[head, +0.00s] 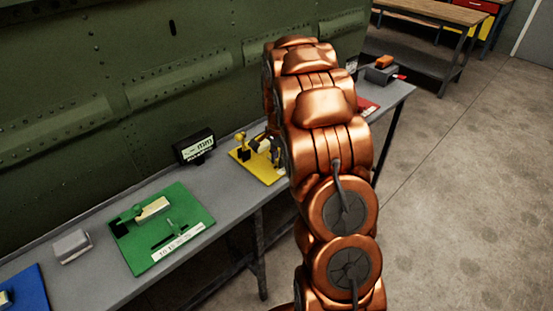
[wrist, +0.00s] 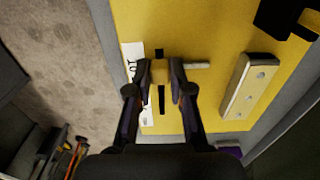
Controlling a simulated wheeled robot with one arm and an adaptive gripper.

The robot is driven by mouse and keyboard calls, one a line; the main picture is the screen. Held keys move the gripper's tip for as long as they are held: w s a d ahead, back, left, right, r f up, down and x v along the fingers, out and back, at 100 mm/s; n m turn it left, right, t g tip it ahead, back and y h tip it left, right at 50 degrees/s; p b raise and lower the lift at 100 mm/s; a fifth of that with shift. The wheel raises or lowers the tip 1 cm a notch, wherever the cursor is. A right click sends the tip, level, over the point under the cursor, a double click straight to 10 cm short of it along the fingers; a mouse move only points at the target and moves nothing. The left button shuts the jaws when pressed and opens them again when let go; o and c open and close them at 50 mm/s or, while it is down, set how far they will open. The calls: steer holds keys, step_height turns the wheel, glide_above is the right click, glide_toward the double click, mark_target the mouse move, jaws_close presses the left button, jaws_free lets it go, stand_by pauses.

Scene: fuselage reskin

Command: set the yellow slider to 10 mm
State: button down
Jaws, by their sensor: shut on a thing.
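The yellow board (head: 247,172) lies on the grey bench and is partly hidden behind my copper arm in the head view. In the wrist view the yellow board (wrist: 215,30) fills the upper middle. My gripper (wrist: 160,75) is shut on the yellow slider's knob (wrist: 159,71), over a dark slot (wrist: 161,100) in the board. A pale bar (wrist: 197,65) sticks out to the right of the knob. A white label (wrist: 134,58) lies left of the slot, partly hidden by a finger. The slider's exact setting cannot be read.
A green board (head: 190,247) with its own slot lies left on the bench (head: 92,285). A small dark display (head: 195,147) stands behind, its reading unclear. A pale block (wrist: 249,86) and a black part (wrist: 280,15) sit on the yellow board. The green riveted panel (head: 90,100) rises behind the bench.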

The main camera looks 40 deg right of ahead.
steer(key=shift+a, duration=0.2)
steer(key=c, duration=1.3)
jaws_free()
steer(key=shift+a, duration=0.1)
steer(key=shift+o, duration=1.3)
step_height(320, 180, up, 12)
